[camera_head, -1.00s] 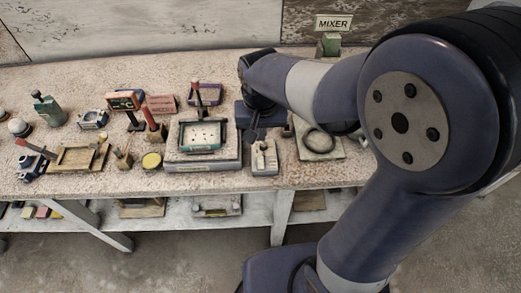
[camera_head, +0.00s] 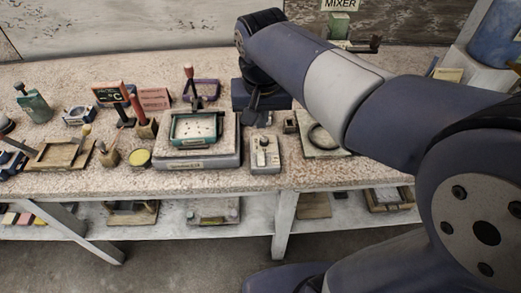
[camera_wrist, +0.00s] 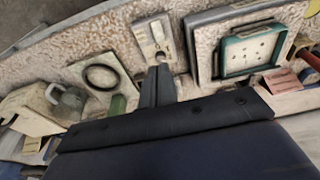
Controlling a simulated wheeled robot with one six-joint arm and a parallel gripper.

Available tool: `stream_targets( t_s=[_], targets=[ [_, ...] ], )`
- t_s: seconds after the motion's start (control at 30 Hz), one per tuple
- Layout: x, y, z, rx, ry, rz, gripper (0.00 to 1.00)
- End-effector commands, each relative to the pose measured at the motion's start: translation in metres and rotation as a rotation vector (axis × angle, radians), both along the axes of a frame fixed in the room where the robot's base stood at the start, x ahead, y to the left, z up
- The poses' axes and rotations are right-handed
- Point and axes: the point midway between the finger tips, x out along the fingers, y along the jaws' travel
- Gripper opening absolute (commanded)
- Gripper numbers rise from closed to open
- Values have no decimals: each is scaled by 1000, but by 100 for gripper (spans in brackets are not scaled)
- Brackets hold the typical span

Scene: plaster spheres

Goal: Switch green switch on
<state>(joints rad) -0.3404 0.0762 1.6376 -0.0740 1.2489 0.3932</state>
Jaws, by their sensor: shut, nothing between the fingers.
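A green box (camera_head: 339,25) stands under the MIXER sign (camera_head: 340,5) at the back of the bench in the head view; I cannot make out its on or off state. A small grey box with a knob or lever (camera_head: 264,154) sits at the bench front, and it also shows in the wrist view (camera_wrist: 154,38). My gripper (camera_head: 250,120) is shut and empty, pointing down behind this box. In the wrist view its fingers (camera_wrist: 158,72) end close to the box; contact cannot be told. A green rounded piece (camera_wrist: 117,105) shows beside the fingers, partly hidden.
A scale with a teal-framed tray (camera_head: 195,129) stands left of the grey box. A pale plate with a dark ring (camera_head: 324,139) lies to its right, partly behind my arm. Several tools and a wooden tray (camera_head: 60,153) fill the left. A blue container (camera_head: 495,40) stands at the back right.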

Motion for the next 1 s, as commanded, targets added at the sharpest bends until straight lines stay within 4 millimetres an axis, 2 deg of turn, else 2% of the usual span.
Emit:
stream_targets(
  t_s=[0.17, 0.27, 0.7, 0.83, 1.0],
  targets=[
    [0, 0, -3, -1, 2, 0, 0],
    [2, 0, -13, -2, 4, 0, 0],
    [18, -1, -101, -2, 6, 0, 0],
    [23, -1, -120, -2, 5, 0, 0],
    [26, -1, -135, -1, 3, 0, 0]
  ],
)
